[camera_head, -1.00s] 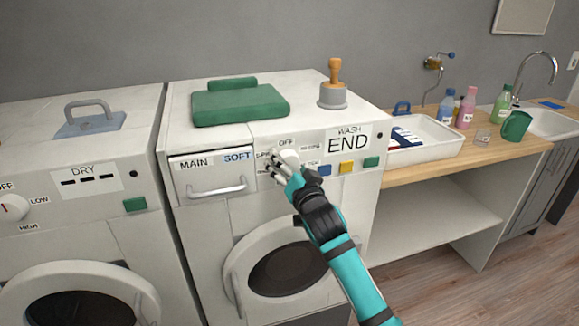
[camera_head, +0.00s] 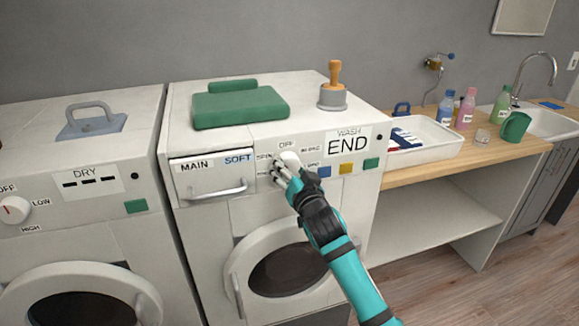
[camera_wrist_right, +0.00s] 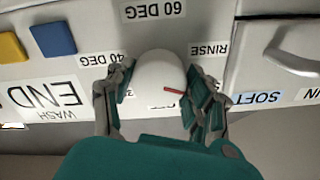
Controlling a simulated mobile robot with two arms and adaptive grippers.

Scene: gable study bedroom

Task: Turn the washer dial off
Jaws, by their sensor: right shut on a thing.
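The washer dial (camera_head: 290,159) is a round white knob on the washer's front panel, below the OFF label (camera_head: 286,144). It shows large in the right wrist view (camera_wrist_right: 160,76), upside down, with a red pointer line towards the right of that picture. The line points at the finger beside it; the label there is hidden. RINSE, 40 DEG and 60 DEG labels show around the dial. My right gripper (camera_head: 284,174) is shut on the dial, one finger on each side, as the wrist view (camera_wrist_right: 162,95) shows. My left gripper is not in view.
The washer drawer (camera_head: 210,175) is left of the dial. Blue, yellow and green buttons (camera_head: 346,168) and the END display (camera_head: 347,146) are to its right. A dryer (camera_head: 80,200) stands left.

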